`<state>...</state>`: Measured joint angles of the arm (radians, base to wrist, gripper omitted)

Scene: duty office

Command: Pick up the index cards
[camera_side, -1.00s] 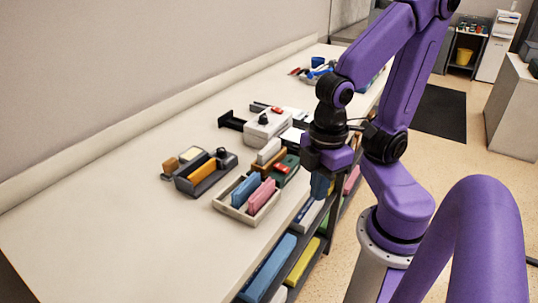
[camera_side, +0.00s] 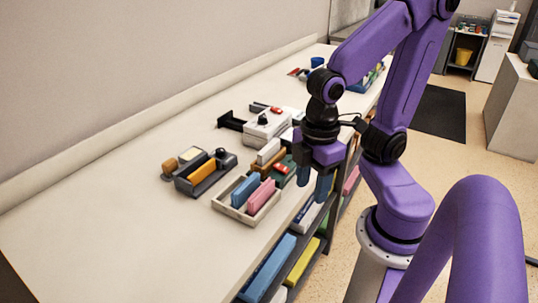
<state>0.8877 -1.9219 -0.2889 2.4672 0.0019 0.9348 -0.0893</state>
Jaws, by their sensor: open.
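No item is plainly readable as the index cards. A blue slab (camera_side: 245,190) and a pink slab (camera_side: 261,197) stand upright in a shallow cream tray (camera_side: 238,215) near the table's front edge; they may be the cards. My gripper (camera_side: 314,182) points down to the right of the tray, near the table's front edge. Its blue-grey fingers are apart, with nothing seen between them. It is clear of both slabs.
A dark organiser (camera_side: 208,183) holding an orange block stands left of the tray. Shelves with coloured binders (camera_side: 270,268) lie below the edge. The table's near left is clear.

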